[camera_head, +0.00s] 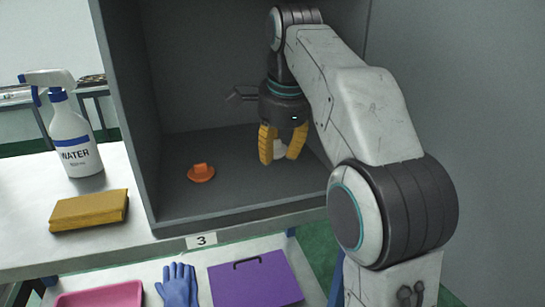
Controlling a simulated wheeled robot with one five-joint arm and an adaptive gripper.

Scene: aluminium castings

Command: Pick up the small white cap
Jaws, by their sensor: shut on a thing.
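My gripper (281,153) points down inside the grey open-fronted box (155,160), on its right side. Its yellow fingers are shut on the small white cap (280,153), which shows as a pale patch between them. The fingers hide most of the cap. The fingertips are low, close to the box floor; I cannot tell whether the cap is touching the floor.
An orange cap-like piece (201,173) lies on the box floor to the left. Outside stand a water spray bottle (74,140) and a mustard-coloured sponge or cloth (88,210). Below are a pink tray (100,296), a blue glove (178,285) and a purple case (255,281).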

